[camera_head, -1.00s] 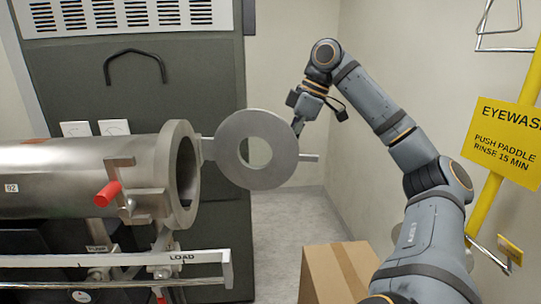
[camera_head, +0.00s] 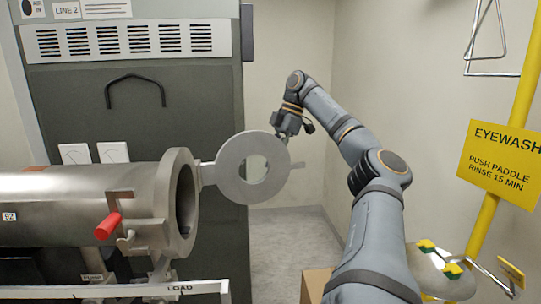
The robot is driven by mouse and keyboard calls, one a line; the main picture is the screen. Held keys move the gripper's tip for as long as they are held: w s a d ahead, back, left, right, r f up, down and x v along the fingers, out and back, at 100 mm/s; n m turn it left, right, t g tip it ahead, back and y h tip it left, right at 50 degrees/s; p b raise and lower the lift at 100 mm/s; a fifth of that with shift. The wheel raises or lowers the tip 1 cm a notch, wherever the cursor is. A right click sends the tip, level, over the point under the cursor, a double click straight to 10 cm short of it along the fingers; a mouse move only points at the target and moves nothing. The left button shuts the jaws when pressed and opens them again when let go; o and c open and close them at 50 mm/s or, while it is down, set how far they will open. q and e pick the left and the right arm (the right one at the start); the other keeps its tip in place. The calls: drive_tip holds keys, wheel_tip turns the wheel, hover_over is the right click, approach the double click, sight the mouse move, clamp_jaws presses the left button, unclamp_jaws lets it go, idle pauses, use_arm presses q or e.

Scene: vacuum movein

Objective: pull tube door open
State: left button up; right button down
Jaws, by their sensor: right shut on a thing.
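The tube (camera_head: 80,208) is a metal cylinder lying level on the left, with a flanged open mouth (camera_head: 184,205) facing right. The tube door (camera_head: 228,183) is a flat grey ring-shaped plate on a hinge arm, swung clear to the right of the mouth. A short handle bar sticks out at its right edge. My right gripper (camera_head: 285,133) is at the upper right edge of the door, shut, with its fingertips partly hidden behind the door's rim. My left gripper is not in view.
A red-handled clamp (camera_head: 108,226) sits on the tube's flange. A cardboard box (camera_head: 314,285) stands on the floor. A yellow eyewash station sign (camera_head: 503,163) is on the right. Clear floor lies behind the door.

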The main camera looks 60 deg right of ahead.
drive_tip(key=shift+w+d, duration=0.1)
drive_tip(key=shift+w, duration=0.1)
drive_tip(key=c, duration=1.4)
unclamp_jaws()
